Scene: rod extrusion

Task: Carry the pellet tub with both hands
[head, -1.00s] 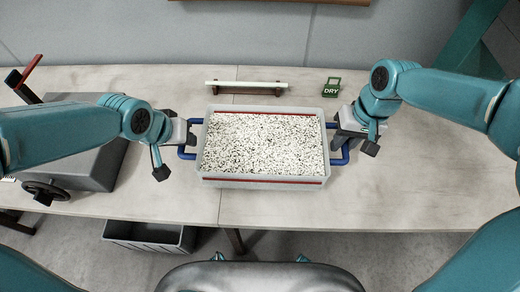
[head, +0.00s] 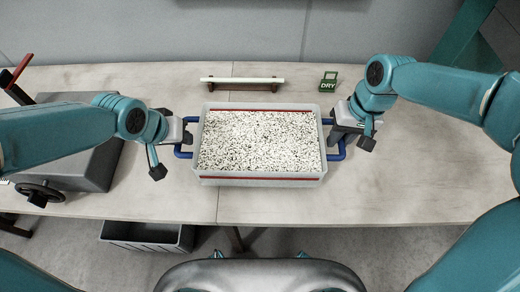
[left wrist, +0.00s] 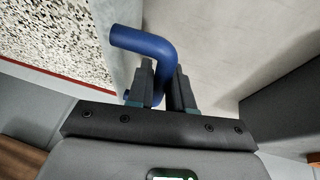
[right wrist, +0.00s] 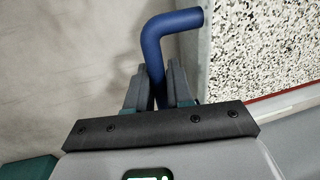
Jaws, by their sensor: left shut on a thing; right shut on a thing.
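The pellet tub (head: 260,182) is a pale, see-through box with red stripes along its rims, full of white and dark-speckled pellets (head: 258,140). It is level over the middle of the table; I cannot tell how high above the top it is. My left gripper (head: 180,137) is shut on the blue left handle (head: 183,154), which shows between its fingers in the left wrist view (left wrist: 150,42). My right gripper (head: 338,136) is shut on the blue right handle (head: 338,155); that handle also shows in the right wrist view (right wrist: 168,28).
A white rod on a dark stand (head: 242,81) lies behind the tub. A green DRY sign (head: 328,82) stands at the back right. A grey machine (head: 85,160) with a handwheel (head: 40,194) is at the left. A grey bin (head: 147,234) is below the front edge. The right table is clear.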

